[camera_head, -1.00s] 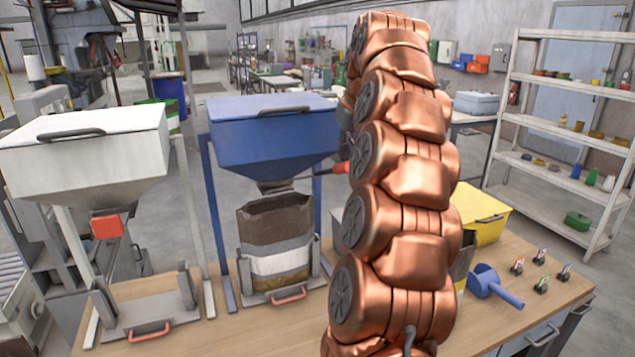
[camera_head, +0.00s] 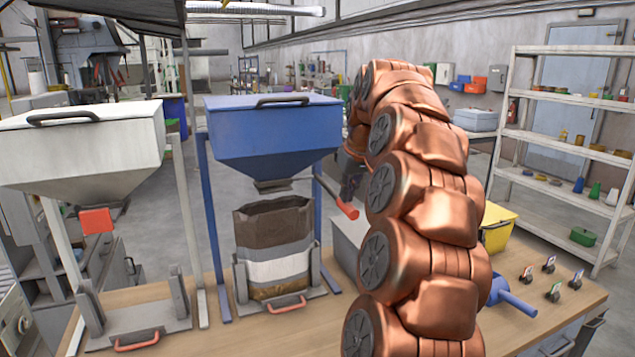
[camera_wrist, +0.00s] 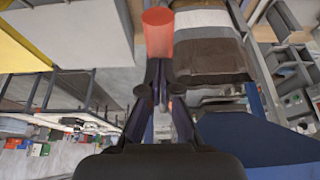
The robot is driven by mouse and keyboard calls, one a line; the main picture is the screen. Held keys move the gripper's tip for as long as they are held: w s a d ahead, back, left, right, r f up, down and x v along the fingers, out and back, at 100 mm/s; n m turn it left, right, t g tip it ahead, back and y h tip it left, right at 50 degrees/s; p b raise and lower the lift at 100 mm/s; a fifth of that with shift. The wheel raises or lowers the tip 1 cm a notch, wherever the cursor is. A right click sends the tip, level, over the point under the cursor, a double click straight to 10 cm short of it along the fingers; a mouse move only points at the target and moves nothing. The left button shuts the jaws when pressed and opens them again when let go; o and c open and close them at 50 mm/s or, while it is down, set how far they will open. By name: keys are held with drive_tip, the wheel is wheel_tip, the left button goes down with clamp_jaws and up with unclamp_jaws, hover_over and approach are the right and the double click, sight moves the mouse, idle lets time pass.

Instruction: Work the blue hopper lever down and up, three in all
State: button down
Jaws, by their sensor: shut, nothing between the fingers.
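The blue hopper (camera_head: 270,140) stands on its blue frame at the centre of the head view. Its lever (camera_head: 328,190) slopes down to the right from the frame and ends in a red handle (camera_head: 347,211). The red handle also shows at the top of the wrist view (camera_wrist: 158,35). My gripper (camera_wrist: 158,70) is shut and empty, with its fingertips close to the red handle; I cannot tell whether they touch. In the head view my gripper is mostly hidden behind my copper arm. An open brown bag with a white band (camera_head: 278,270) stands under the hopper's outlet.
A white hopper (camera_head: 85,150) with a red part stands at the left. A yellow bin (camera_head: 497,228), a blue scoop (camera_head: 515,300) and several small labelled tags are at the right of the wooden bench (camera_head: 235,335). A shelf rack stands behind.

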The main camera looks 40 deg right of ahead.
sight(347, 215)
drive_tip(key=f+b, duration=0.1)
drive_tip(key=f, duration=0.2)
drive_tip(key=f+b, duration=0.2)
drive_tip(key=f, duration=0.1)
drive_tip(key=shift+s+a, duration=0.1)
drive_tip(key=shift+s, duration=0.1)
wheel_tip(347, 215, up, 21)
drive_tip(key=w+p, duration=0.1)
drive_tip(key=p, duration=1.3)
drive_tip(key=shift+w+d, duration=0.35)
drive_tip(key=shift+w, duration=0.05)
drive_tip(key=shift+a, duration=0.1)
